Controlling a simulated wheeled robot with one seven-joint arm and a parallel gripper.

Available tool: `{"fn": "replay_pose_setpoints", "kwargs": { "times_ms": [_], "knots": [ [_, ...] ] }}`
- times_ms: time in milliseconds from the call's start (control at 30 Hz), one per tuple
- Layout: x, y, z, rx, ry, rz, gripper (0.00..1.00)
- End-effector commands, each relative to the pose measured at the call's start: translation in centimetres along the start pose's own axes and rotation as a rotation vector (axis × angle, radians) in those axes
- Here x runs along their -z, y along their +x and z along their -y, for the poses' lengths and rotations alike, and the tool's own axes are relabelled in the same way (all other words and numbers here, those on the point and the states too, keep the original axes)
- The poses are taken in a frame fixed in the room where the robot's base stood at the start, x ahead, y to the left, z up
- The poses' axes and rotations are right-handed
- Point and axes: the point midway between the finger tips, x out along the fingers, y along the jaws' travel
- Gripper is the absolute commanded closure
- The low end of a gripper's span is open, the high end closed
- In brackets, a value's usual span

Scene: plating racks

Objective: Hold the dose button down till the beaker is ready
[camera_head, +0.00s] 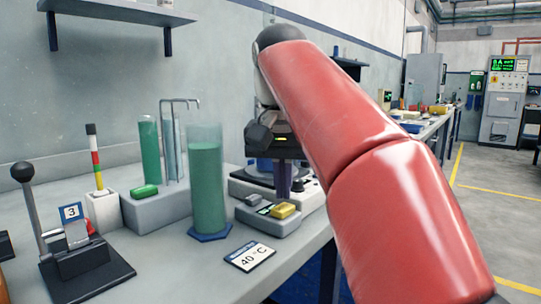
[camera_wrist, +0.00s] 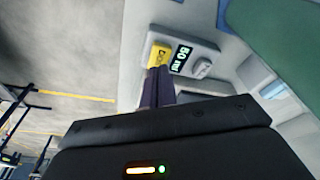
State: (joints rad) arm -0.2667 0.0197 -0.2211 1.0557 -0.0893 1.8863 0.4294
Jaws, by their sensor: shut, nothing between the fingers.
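The yellow dose button (camera_head: 285,210) sits on a small grey dosing box (camera_head: 262,222) near the front edge of the bench. In the wrist view the yellow button (camera_wrist: 158,54) is beside a dark display (camera_wrist: 181,58) with green characters that seem to read 50 ml. My gripper (camera_head: 284,192) is shut and empty, pointing down, its dark fingers right at the button. In the wrist view the fingertips (camera_wrist: 158,72) overlap the button's near end; I cannot tell whether it is pressed down. A blue vessel (camera_head: 263,166), perhaps the beaker, is partly hidden behind my gripper.
A tall cylinder of green liquid (camera_head: 207,185) stands left of the dosing box. The right floor is open.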

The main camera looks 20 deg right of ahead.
Motion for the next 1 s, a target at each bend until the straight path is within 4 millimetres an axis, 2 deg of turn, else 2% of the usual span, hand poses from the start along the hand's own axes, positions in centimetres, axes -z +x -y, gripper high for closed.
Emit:
{"fn": "replay_pose_setpoints", "kwargs": {
  "times_ms": [567,1000],
  "knots": [
    [0.0,0.1,0.0,0.000,0.000,0.000,1.00],
    [-0.3,1.2,0.0,0.000,0.000,0.000,1.00]
  ]
}}
